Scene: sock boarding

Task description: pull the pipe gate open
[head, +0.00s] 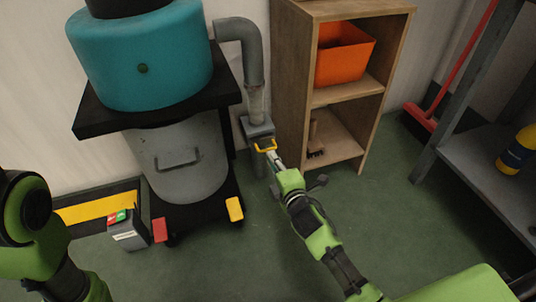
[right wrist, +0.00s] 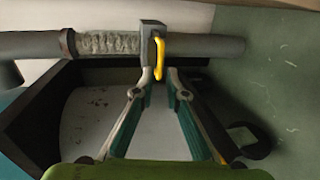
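The pipe gate (head: 258,129) is a grey block on the grey pipe, with a yellow handle (head: 265,146) at its front. In the right wrist view the gate (right wrist: 152,30) crosses the pipe and the yellow handle (right wrist: 159,58) hangs between my fingertips. My right gripper (head: 274,157) is at the handle. Its fingers (right wrist: 160,78) stand a little apart, one on each side of the handle's lower end, with small gaps showing. My left arm shows at the left edge, but its gripper is out of view.
A teal and grey collector (head: 145,60) on a black wheeled stand is left of the pipe (head: 252,60). A wooden shelf (head: 292,90) with an orange bin (head: 343,55) stands close to the right. A small switch box (head: 128,232) sits at lower left. Green floor is clear around my right arm.

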